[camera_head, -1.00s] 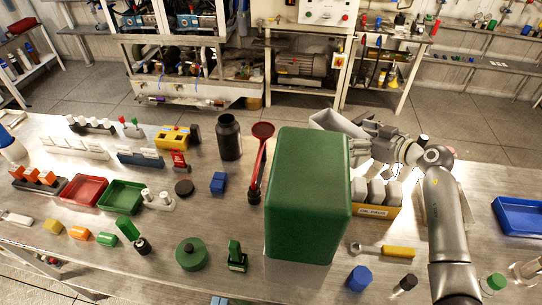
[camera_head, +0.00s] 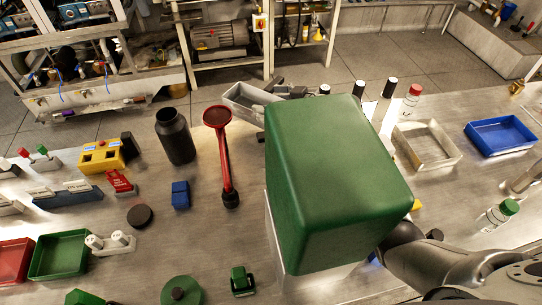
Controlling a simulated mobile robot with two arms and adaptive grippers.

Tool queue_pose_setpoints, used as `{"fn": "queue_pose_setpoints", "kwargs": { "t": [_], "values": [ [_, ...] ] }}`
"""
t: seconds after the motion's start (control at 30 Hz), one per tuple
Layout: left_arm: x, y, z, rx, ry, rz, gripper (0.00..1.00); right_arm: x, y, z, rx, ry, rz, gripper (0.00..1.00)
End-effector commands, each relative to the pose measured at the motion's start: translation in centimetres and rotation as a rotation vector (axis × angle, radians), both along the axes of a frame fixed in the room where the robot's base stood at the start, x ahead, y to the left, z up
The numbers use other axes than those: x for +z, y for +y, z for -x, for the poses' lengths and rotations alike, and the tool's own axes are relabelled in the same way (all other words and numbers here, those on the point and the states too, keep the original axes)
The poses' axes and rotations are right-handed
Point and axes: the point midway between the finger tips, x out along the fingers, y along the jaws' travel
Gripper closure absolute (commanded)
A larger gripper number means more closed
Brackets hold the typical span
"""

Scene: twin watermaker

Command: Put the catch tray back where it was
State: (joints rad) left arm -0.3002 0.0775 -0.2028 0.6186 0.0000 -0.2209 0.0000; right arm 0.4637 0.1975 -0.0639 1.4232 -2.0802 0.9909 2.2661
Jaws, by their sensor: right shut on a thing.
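The catch tray, which I take to be the light grey open tray (camera_head: 250,104), shows at the back of the bench, left of the top of a big green box. My right gripper (camera_head: 281,90) is at the tray's right end, shut on it. The green box hides most of the gripper and part of the tray. My right arm comes in from the lower right and passes behind the box. I cannot tell whether the tray touches the bench. My left gripper is not in view.
The large green box (camera_head: 335,170) stands tall in the middle. A red funnel-topped tool (camera_head: 222,150) and a black bottle (camera_head: 175,138) are left of the tray. A pale shallow tray (camera_head: 427,145), a blue tray (camera_head: 500,135) and several capped bottles are on the right.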

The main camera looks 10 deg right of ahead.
Motion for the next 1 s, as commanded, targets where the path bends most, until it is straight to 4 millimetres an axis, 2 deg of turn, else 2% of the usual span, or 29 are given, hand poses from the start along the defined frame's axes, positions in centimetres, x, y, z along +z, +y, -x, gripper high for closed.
{"fn": "queue_pose_setpoints", "kwargs": {
  "t": [0.1, 0.43, 0.77, 1.0],
  "values": [
    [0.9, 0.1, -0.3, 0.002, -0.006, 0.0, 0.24, -0.8, 0.0, 2.2, 0.001, 0.0, -0.002, 0.57],
    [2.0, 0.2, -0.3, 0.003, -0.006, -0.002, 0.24, -3.6, 0.1, 7.6, -0.001, 0.0, -0.003, 0.57],
    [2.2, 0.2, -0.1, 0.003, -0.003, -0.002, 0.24, -4.9, 0.0, 10.1, -0.001, -0.002, -0.002, 0.57],
    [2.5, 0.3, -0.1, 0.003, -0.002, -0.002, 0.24, -6.7, 0.1, 12.3, -0.001, -0.002, -0.003, 0.57]
  ]
}}
